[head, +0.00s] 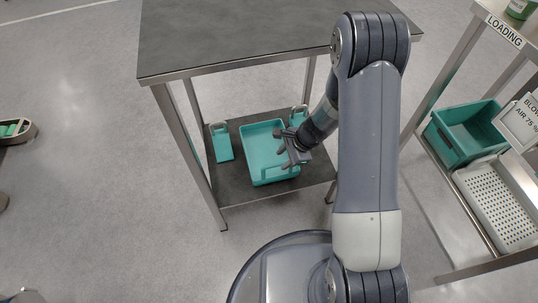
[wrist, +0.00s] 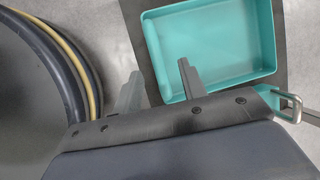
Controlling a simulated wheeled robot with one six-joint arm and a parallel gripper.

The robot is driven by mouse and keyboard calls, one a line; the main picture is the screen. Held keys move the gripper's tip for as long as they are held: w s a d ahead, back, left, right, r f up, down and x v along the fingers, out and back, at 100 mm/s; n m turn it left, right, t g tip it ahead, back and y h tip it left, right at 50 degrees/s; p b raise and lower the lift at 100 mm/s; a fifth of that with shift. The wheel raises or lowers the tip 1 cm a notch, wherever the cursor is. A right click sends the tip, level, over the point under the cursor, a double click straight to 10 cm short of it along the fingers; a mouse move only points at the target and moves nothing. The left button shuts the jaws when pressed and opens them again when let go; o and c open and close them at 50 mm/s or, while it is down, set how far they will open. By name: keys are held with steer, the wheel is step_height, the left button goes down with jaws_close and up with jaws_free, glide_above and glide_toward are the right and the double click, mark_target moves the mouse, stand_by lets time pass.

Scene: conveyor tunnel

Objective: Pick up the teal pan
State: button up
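The teal pan (head: 262,158) is a shallow rectangular tray, open side up and empty, on the dark lower shelf of a metal table. In the wrist view the pan (wrist: 215,42) fills the upper right, and one of its corners appears near the fingers. My gripper (head: 288,156) is over the pan's right part in the head view. In the wrist view my gripper (wrist: 158,70) has its two fingers apart, with a pan edge appearing between them. Nothing is visibly clamped. I cannot tell whether the fingers touch the pan.
A teal handled container (head: 222,143) stands left of the pan; another (head: 298,115) is behind my gripper. The tabletop (head: 240,38) overhangs the shelf, with metal legs at its corners. A rack at right holds a teal bin (head: 448,148) and a white perforated tray (head: 500,205).

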mark_target(281, 163)
steer(key=x, duration=0.1)
steer(key=b+x, duration=0.1)
steer(key=x, duration=0.1)
steer(key=b+x, duration=0.1)
steer(key=x, duration=0.1)
steer(key=shift+d+f, duration=0.15)
steer(key=shift+d, duration=0.15)
jaws_close()
